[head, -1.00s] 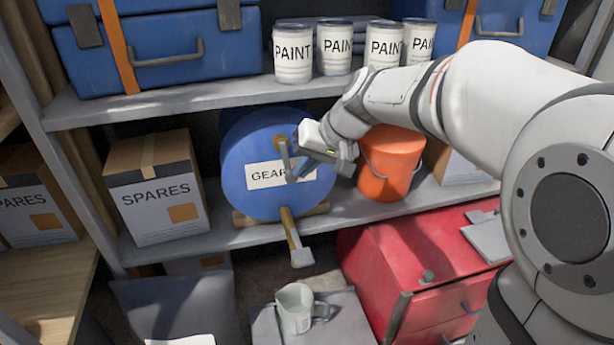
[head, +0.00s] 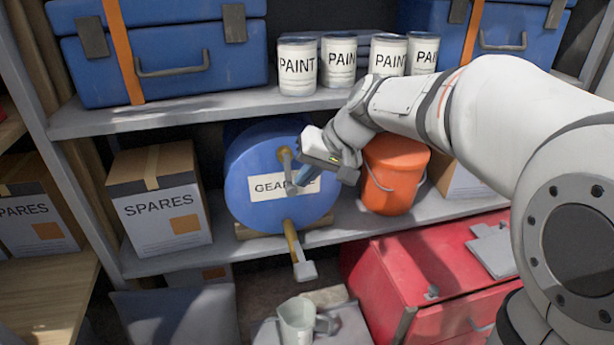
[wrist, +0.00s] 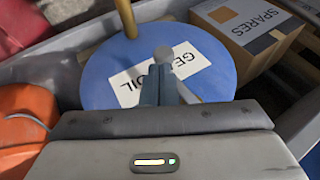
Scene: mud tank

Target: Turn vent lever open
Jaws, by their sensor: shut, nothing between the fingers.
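The blue drum (head: 245,165) lies on its side on the middle shelf, with a white gear oil label partly covered by my gripper. The vent lever (head: 286,170) is a grey arm that hangs nearly straight down from a brass fitting high on the drum face. Its rounded end (wrist: 163,53) shows in the wrist view. My gripper (head: 302,182) is shut and empty, its fingers just right of the lever's lower part. In the wrist view the fingers (wrist: 155,85) lie beside the lever's end; I cannot tell if they touch it.
A brass tap (head: 292,240) with a grey handle juts from the drum's bottom. An orange bucket (head: 395,175) stands close to the right, under my arm. A spares box (head: 160,200) stands left. Paint cans (head: 297,66) stand on the shelf above; a mug (head: 297,320) is below.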

